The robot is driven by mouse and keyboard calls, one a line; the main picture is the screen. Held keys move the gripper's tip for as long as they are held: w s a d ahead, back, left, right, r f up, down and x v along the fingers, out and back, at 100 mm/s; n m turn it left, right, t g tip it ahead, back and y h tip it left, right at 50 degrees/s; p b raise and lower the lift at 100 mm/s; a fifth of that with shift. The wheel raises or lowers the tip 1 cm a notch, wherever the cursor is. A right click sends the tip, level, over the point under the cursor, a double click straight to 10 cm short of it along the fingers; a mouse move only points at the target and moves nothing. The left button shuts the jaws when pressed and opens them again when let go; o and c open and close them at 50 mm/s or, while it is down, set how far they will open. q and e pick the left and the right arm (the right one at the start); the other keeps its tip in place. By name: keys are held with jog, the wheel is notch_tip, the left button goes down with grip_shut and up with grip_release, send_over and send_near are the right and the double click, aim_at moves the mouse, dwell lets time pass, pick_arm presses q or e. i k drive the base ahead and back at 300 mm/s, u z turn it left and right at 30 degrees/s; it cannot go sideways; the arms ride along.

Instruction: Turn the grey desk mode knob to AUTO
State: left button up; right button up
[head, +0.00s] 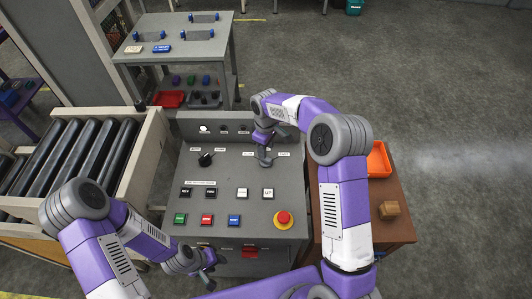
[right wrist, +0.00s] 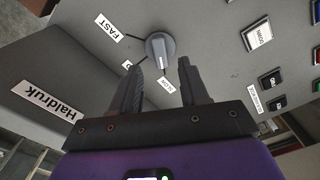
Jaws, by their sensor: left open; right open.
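The grey control desk (head: 230,180) carries a black knob (head: 206,158) at its upper left, with small labels above it that I cannot read. To its right is a round grey knob (head: 265,159), also seen in the right wrist view (right wrist: 160,46) near labels reading FAST and apparently SLOW. No AUTO label is readable. My right gripper (head: 263,139) is open over the grey knob. In the right wrist view its fingertips (right wrist: 160,65) are spread, with the knob showing just beyond the gap; contact is not visible. My left gripper (head: 209,261) is open and empty by the desk's front edge.
A red mushroom button (head: 284,220) on a yellow base sits at the desk's right front, near several coloured push buttons. A roller conveyor (head: 70,150) stands left. An orange bin (head: 379,160) and brown block (head: 389,209) are on the right-hand table.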

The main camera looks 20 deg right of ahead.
aim_at(204, 161)
jog(key=k, duration=1)
